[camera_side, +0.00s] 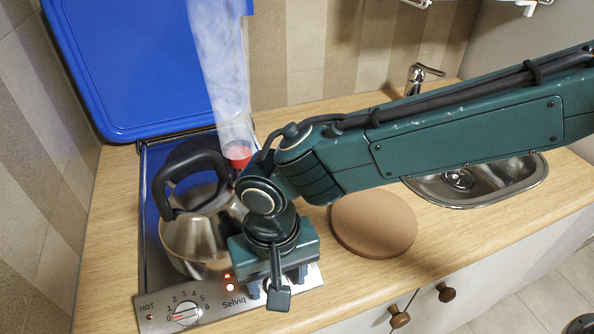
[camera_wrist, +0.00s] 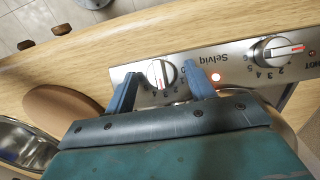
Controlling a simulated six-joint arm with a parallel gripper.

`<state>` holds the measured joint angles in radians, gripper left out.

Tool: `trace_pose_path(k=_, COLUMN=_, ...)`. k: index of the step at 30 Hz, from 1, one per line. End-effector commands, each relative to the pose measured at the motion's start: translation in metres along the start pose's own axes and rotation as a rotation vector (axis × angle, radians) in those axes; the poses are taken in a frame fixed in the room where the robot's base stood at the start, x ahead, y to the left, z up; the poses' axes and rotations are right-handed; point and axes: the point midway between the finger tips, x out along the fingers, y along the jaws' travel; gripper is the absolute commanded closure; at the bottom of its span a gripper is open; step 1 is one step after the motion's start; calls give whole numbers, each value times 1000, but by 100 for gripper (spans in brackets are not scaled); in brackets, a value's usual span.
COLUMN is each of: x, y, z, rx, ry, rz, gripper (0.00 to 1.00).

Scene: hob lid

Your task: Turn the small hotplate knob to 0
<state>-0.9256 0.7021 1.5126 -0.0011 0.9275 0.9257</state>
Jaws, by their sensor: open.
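The hob's front panel (camera_side: 213,310) carries two knobs with numbered scales. In the wrist view, one silver knob (camera_wrist: 160,73) lies between the fingers of my gripper (camera_wrist: 161,72). My gripper is open, with a finger on each side and gaps visible. This knob's pointer bar runs roughly up and down in the picture, and I cannot read its setting surely. In the side view, my gripper (camera_side: 278,284) hides this knob. The other knob (camera_side: 187,312), also in the wrist view (camera_wrist: 277,50), has its red mark toward 0. No visible label tells which knob is for the small hotplate.
A kettle (camera_side: 200,232) stands on the hob. Steam rises over a red object (camera_side: 238,156) behind it. The blue lid (camera_side: 140,60) is raised. A round brown board (camera_side: 374,222) and a sink (camera_side: 490,186) are to the right.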

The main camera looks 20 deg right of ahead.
Motion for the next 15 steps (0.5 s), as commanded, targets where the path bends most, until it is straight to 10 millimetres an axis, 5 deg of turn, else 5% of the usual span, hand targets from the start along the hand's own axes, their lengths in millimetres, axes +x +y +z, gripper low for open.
trace_pose_path(k=5, x=0, y=0, z=0, rx=0, ry=0, rz=0, gripper=47)
trace_pose_path(k=11, x=0, y=0, z=0, rx=0, ry=0, rz=0, gripper=87)
trace_pose_path(k=15, x=0, y=0, z=0, rx=-1, ry=0, rz=1, gripper=89)
